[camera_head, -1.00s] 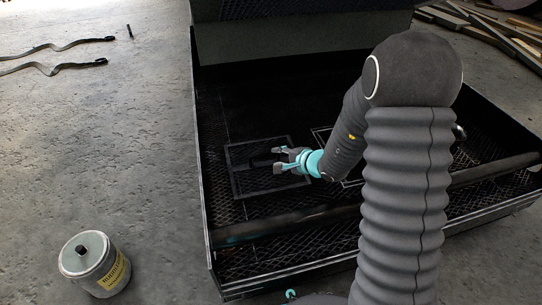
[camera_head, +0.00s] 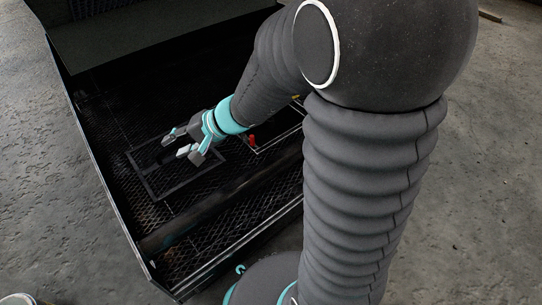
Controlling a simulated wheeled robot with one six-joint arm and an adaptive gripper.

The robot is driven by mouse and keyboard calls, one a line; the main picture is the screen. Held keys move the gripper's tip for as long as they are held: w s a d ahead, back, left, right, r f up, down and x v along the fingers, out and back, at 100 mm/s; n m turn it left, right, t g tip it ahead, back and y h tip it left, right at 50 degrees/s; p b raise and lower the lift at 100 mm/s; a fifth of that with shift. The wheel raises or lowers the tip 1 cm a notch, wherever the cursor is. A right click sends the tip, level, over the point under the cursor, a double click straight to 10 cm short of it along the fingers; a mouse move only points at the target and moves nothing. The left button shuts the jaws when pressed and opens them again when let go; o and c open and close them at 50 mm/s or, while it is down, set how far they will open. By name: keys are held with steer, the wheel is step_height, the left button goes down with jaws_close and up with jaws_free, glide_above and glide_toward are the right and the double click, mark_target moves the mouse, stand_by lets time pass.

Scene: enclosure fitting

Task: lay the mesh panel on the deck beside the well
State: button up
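The mesh panel (camera_head: 150,183) is a dark rectangular frame with mesh inside, lying flat on the black mesh deck (camera_head: 110,130) in the head view. A dark bar, perhaps its handle, shows near its middle. My gripper (camera_head: 176,144) is above the panel's far right part, fingers spread and nothing visible between them. Whether a finger touches the panel cannot be told. To the right, a pale-edged rectangle (camera_head: 283,142) with a small red part (camera_head: 253,140) at its left shows partly behind my arm. It may be the well; my arm hides much of it.
A low side wall (camera_head: 103,188) edges the deck on the left. A thick dark bar (camera_head: 215,200) crosses the deck in front of the panel. A raised dark panel (camera_head: 150,22) stands at the back. A can (camera_head: 18,299) is cut off at the bottom left. Concrete floor surrounds it.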

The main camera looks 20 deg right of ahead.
steer(key=s+d+r+n+g+h, duration=0.1)
steer(key=s+d+r+n+h, duration=0.15)
steer(key=s, duration=0.35)
steer(key=s+d+r+n+g+h, duration=0.1)
steer(key=s+d+r+n, duration=0.15)
steer(key=s, duration=0.45)
steer(key=s+d+r+t+h, duration=0.1)
steer(key=s+d+r+h, duration=0.1)
steer(key=d, duration=0.3)
steer(key=s+d+r+n+t+h, duration=0.1)
steer(key=s+d+r+h, duration=0.1)
steer(key=s+d+h, duration=0.2)
steer(key=shift+s+d, duration=0.55)
steer(key=shift+d, duration=0.35)
